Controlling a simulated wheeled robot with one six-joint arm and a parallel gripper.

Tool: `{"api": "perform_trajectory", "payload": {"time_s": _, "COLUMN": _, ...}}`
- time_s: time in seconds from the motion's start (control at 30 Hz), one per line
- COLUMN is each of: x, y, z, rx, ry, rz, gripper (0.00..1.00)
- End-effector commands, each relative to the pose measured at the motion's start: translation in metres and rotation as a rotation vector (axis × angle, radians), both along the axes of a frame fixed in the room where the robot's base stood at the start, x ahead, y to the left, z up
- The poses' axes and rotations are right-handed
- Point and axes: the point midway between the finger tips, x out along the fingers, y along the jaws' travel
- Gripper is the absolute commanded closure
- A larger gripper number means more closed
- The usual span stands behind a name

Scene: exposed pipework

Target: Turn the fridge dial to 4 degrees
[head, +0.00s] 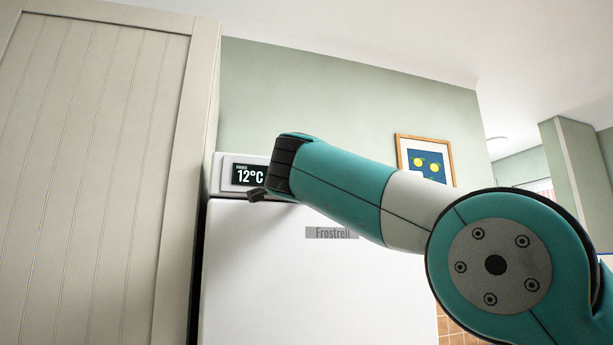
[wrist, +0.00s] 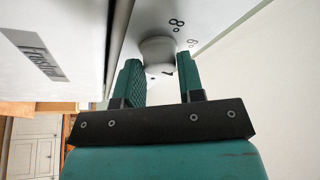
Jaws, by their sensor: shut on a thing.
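The white fridge (head: 260,280) stands in the middle of the head view. A small display (head: 248,175) on its top panel reads 12°C. The pale dial (wrist: 157,48) shows in the wrist view, with the marks 8° and what looks like 6° printed on the panel beside it. My gripper (wrist: 160,76) is shut on the dial, one green finger on either side of it. A small dark mark shows on or near the dial between the fingers; its setting is hard to read. In the head view my arm hides the dial.
A tall panelled cabinet (head: 95,170) stands close to the fridge's left side. A framed lemon picture (head: 424,160) hangs on the green wall behind. The fridge door carries a name plate (head: 332,232). The space above the fridge is free.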

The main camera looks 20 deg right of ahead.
Motion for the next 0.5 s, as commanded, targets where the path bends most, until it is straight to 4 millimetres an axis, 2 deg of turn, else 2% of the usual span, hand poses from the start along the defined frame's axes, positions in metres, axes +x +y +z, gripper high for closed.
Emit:
{"api": "perform_trajectory", "payload": {"time_s": 0.2, "x": 0.0008, "y": 0.0012, "z": 0.0001, "rx": 0.087, "ry": 0.003, "rz": 0.002, "gripper": 0.88}}
{"api": "perform_trajectory", "payload": {"time_s": 0.5, "x": 0.0009, "y": 0.0013, "z": -0.0004, "rx": 0.129, "ry": 0.003, "rz": 0.002, "gripper": 0.88}}
